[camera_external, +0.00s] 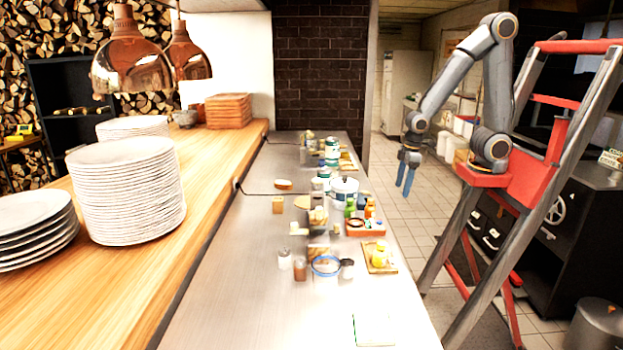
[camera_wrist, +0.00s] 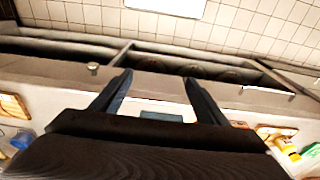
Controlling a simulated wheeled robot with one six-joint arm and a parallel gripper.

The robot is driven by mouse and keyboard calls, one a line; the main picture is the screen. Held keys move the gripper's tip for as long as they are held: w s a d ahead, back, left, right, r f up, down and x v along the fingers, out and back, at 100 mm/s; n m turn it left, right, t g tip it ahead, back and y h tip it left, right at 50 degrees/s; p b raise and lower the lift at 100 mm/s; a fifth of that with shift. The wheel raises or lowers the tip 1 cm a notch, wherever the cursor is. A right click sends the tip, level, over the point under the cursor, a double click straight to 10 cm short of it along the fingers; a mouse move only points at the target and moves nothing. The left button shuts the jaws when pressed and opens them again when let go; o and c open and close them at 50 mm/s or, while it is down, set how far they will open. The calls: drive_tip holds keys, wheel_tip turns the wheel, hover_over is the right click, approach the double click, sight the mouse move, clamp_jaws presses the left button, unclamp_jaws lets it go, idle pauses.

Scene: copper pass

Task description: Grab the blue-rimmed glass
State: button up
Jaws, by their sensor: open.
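The blue-rimmed glass (camera_external: 326,265) stands on the steel counter (camera_external: 250,300) in the external view, near the front of a group of small items. My gripper (camera_external: 405,187) hangs in the air over the floor side, right of and beyond the counter's right edge, well away from the glass. In the wrist view my gripper (camera_wrist: 158,85) has its two fingers spread with nothing between them.
A red tray (camera_external: 366,230) with bottles, a board with yellow food (camera_external: 380,257) and a white pot (camera_external: 344,190) crowd the counter around the glass. Plate stacks (camera_external: 125,190) stand on the wooden shelf at left. The counter's front is mostly bare.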

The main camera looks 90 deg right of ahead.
drive_tip(key=shift+o, duration=0.3)
drive_tip(key=shift+o, duration=0.9)
